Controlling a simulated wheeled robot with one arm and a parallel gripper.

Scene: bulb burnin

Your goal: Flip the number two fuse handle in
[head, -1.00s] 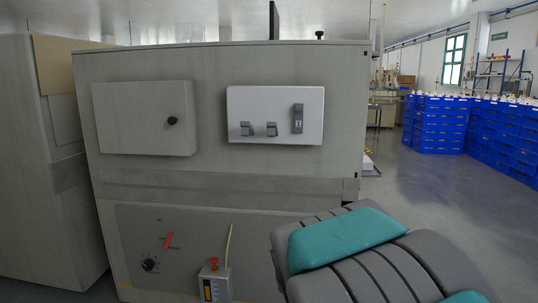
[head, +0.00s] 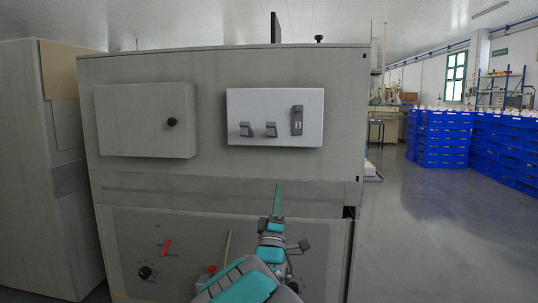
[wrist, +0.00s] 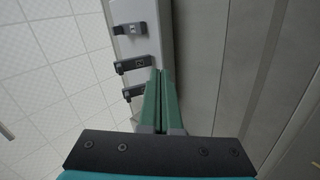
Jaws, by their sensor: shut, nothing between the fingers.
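A white fuse panel (head: 275,105) on the grey cabinet carries three dark grey fuse handles. The left handle (head: 246,129) and middle handle (head: 271,129) look short and jut outward. The right handle (head: 297,120) stands upright against the panel with a small pale label.
A closed grey box (head: 145,120) with a black knob is left of the panel. Below are a red lever (head: 165,247) and a dial (head: 145,271). Blue crates (head: 441,140) are stacked at the right. Open floor (head: 430,230) lies right of the cabinet.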

